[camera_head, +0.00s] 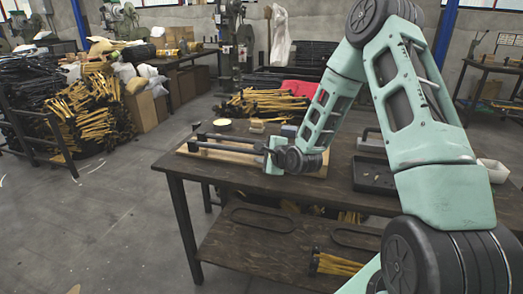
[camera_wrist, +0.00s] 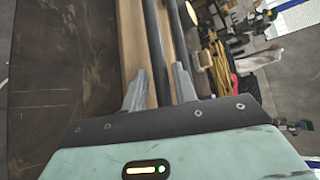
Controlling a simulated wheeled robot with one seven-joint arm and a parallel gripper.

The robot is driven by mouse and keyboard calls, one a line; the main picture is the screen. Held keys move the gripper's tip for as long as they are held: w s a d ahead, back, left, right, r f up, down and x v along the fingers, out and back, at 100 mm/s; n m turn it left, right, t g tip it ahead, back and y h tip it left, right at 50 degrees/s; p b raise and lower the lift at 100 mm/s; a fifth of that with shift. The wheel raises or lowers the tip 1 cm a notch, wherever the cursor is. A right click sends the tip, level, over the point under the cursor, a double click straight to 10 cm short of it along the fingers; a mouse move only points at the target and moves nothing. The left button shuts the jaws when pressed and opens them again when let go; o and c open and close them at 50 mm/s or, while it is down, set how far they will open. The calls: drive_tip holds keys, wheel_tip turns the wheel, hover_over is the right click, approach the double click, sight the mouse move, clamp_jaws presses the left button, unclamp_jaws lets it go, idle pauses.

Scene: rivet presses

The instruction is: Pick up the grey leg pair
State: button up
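The grey leg pair (camera_head: 228,148) shows as two long dark bars lying roughly side by side on a pale wooden board (camera_head: 196,152) on the work table. In the wrist view its bars (camera_wrist: 155,42) run away from my gripper. My gripper (camera_head: 266,148) is low over the board, at the right part of the bars. In the wrist view my two grey fingers (camera_wrist: 159,84) stand apart, one bar passing between them and the other by the right finger. Contact with the bars cannot be made out. The bars' near ends are hidden by my gripper.
Open floor (camera_head: 120,220) lies to the left.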

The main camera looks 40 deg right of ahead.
clamp_jaws()
drive_tip(key=shift+r, duration=0.1)
